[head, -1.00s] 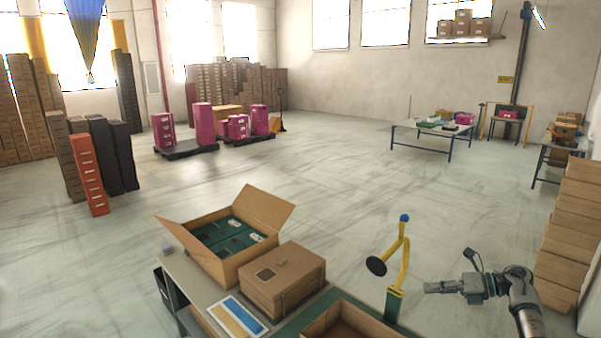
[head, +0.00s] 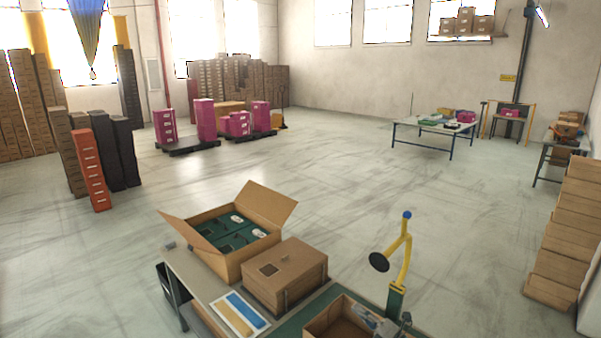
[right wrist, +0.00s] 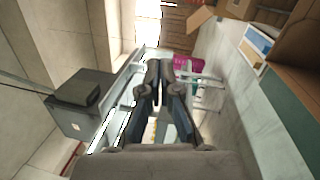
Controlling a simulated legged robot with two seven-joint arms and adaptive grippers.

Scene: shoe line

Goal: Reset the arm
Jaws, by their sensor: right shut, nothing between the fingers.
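My right gripper (head: 366,316) is low in the head view, at the bottom edge beside the yellow stand and in front of part of the open box. In the right wrist view its two dark fingers (right wrist: 167,70) point away from the camera. It is shut and empty. Most of my right arm is out of the head view. My left gripper does not show.
The workbench (head: 190,272) holds an open carton (head: 225,268) with green boxes, a closed brown box (head: 285,275), a blue-and-yellow sheet (head: 240,314) and an open brown box (head: 320,322). A yellow stand (head: 404,262) rises at the right.

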